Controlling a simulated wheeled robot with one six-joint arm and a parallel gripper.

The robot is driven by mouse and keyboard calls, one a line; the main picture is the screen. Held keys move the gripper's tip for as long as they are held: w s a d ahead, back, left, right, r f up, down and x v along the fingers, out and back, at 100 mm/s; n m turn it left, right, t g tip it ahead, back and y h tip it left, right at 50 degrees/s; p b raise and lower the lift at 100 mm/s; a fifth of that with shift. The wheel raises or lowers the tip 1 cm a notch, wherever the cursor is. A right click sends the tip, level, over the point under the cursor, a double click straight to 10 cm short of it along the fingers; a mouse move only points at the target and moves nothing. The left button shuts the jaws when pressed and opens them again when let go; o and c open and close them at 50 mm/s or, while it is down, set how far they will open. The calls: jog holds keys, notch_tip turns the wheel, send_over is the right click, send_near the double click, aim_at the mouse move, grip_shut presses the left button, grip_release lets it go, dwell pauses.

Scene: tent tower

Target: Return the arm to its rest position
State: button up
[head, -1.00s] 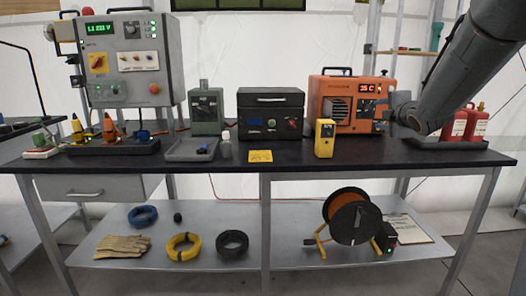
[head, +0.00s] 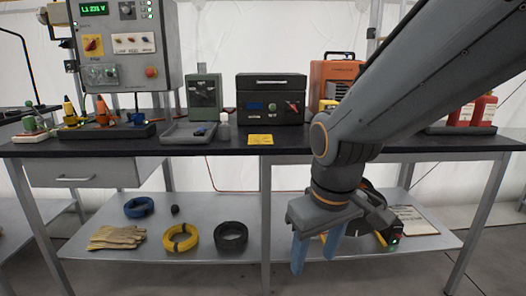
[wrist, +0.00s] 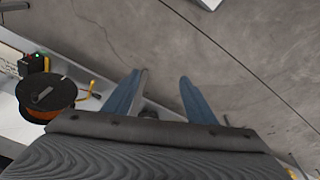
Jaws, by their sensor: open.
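My gripper (head: 316,255) hangs in front of the workbench (head: 205,148) in the head view, right of centre, with its blue fingers pointing down. My grey arm comes in from the upper right and covers part of the bench and shelf. In the wrist view my gripper (wrist: 162,95) shows two blue fingers spread apart with nothing between them, above grey floor.
An orange unit (head: 330,75) is partly behind my arm. Red bottles (head: 472,112) stand at the bench's right. The lower shelf (head: 140,250) holds gloves and coils. A cable reel (wrist: 45,95) shows left in the wrist view. Floor in front is clear.

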jog(key=s+a+f+m+g, duration=0.1)
jog(key=s+a+f+g, duration=0.1)
jog(key=s, duration=0.6)
jog(key=d+r+m+p, duration=0.4)
jog(key=d+r+p, duration=0.7)
jog(key=p, duration=1)
notch_tip(320, 180, up, 3)
jog(key=shift+s+d+r+h, duration=0.1)
jog(key=shift+s+d+h, duration=0.1)
jog(key=shift+d+h, duration=0.1)
